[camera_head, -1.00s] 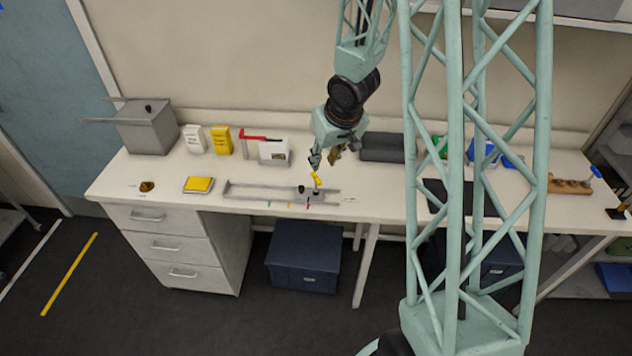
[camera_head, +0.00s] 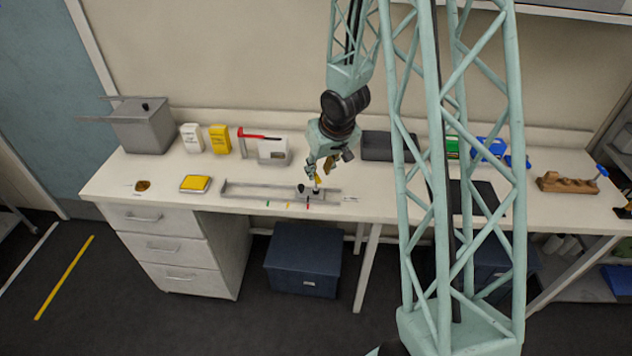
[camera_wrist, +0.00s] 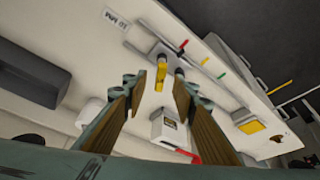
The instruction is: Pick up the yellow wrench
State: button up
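The yellow wrench (camera_head: 317,178) is small and stands up from a dark knob near the right end of a long grey tray (camera_head: 262,193) on the bench. In the wrist view the wrench (camera_wrist: 161,74) shows between my two finger tips, with clear space on both sides. My gripper (camera_head: 320,170) points down over the tray and is open, with its fingers around the upper part of the wrench. In the wrist view my gripper (camera_wrist: 157,82) has its tan finger pads spread apart. I cannot tell whether either finger touches the wrench.
A white device with a red lever (camera_head: 273,151) stands behind the tray. A dark grey box (camera_head: 388,147) is at the back right. A yellow-topped pad (camera_head: 195,184) lies to the left. Small coloured marks line the tray's front edge.

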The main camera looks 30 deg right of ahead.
aim_at(316, 176)
dwell(0.4)
jog(key=shift+b+x, duration=0.9)
jog(key=shift+x, duration=1.8)
jog(key=shift+w+r, duration=0.15)
grip_shut()
